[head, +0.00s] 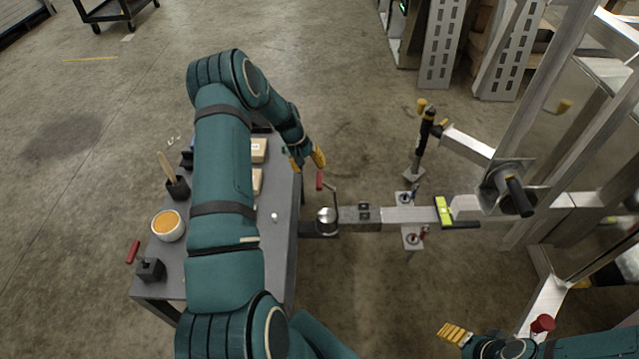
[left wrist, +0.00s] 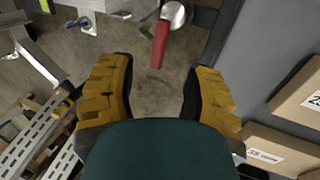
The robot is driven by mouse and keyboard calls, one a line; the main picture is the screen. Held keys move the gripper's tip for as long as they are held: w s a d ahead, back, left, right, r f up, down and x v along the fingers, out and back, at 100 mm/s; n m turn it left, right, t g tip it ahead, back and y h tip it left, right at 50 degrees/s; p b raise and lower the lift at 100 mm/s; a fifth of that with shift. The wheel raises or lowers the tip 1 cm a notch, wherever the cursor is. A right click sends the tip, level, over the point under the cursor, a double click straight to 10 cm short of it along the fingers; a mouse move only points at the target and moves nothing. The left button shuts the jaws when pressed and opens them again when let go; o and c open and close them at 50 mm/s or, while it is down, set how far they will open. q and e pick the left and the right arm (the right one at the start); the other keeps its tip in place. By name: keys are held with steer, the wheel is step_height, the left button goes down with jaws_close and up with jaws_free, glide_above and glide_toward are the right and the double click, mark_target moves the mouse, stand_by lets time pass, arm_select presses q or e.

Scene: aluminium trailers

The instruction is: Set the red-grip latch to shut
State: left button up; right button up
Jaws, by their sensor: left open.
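The red-grip latch (head: 319,181) sits on the round metal coupler (head: 327,215) at the left end of the trailer's drawbar. Its lever sticks out from the coupler toward the far side, with the red grip at the end. My left gripper (head: 306,160) is open and empty, just beyond the red grip in the head view. In the left wrist view the red grip (left wrist: 160,45) lies ahead of the gap between the two yellow fingers (left wrist: 157,85), apart from both. My right gripper (head: 455,333) shows at the bottom right, far from the latch; its opening is unclear.
A grey bench (head: 285,230) beside the coupler holds boxes (head: 259,150), an orange-filled bowl (head: 168,225) and another red handle (head: 133,252). A black jack (head: 427,130) stands beside the drawbar (head: 385,217). The floor beyond the latch is clear.

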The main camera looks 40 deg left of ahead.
mark_target(318, 181)
arm_select(q)
steer(key=b+x, duration=0.1)
steer(key=x, duration=0.8)
steer(key=shift+w+f+b, duration=0.15)
steer(key=shift+f+b, duration=0.1)
steer(key=shift+b, duration=0.1)
jaws_close()
